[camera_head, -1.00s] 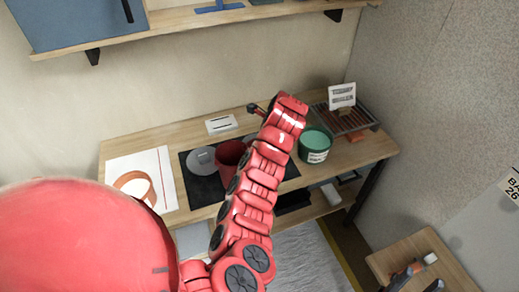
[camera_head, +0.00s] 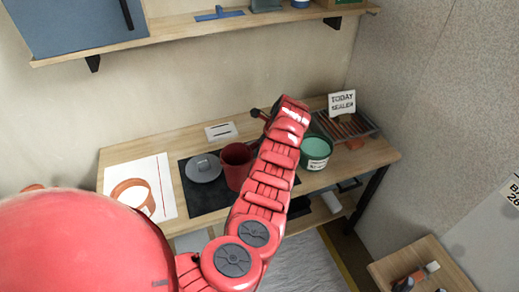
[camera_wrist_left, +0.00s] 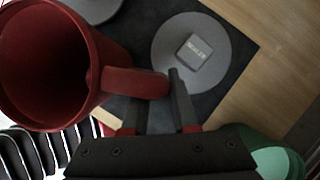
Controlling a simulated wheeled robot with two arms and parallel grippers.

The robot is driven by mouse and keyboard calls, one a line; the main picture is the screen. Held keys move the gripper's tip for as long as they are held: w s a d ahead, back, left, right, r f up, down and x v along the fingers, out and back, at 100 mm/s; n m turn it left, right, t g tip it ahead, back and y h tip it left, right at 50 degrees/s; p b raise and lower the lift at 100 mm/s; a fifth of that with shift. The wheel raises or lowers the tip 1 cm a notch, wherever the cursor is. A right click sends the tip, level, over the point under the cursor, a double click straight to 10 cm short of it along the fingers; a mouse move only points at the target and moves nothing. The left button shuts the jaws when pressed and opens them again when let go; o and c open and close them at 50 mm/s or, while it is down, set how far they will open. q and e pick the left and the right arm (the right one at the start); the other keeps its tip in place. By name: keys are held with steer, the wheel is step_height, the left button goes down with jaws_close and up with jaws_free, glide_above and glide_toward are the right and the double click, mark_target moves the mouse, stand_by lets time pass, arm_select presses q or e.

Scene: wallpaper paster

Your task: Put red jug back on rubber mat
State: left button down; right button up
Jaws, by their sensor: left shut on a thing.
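The red jug (camera_head: 237,163) stands upright on or just above the black rubber mat (camera_head: 205,202); I cannot tell whether it touches. In the left wrist view, the jug's open mouth (camera_wrist_left: 40,65) fills the left side, and its handle points right. My left gripper (camera_wrist_left: 155,92) is shut on that handle. A round grey disc with a labelled block (camera_wrist_left: 190,50) lies on the mat beside the handle. In the head view my left arm hides the gripper and the mat's right part. My right gripper is not in view.
A grey lid (camera_head: 203,168) lies left of the jug. A green tub (camera_head: 315,150) stands right of my arm, with a rack (camera_head: 345,127) and sign (camera_head: 342,104) behind. A shelf (camera_head: 190,35) hangs above.

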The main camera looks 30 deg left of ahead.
arm_select(q)
steer(key=shift+f, duration=0.1)
steer(key=c, duration=0.7)
jaws_free()
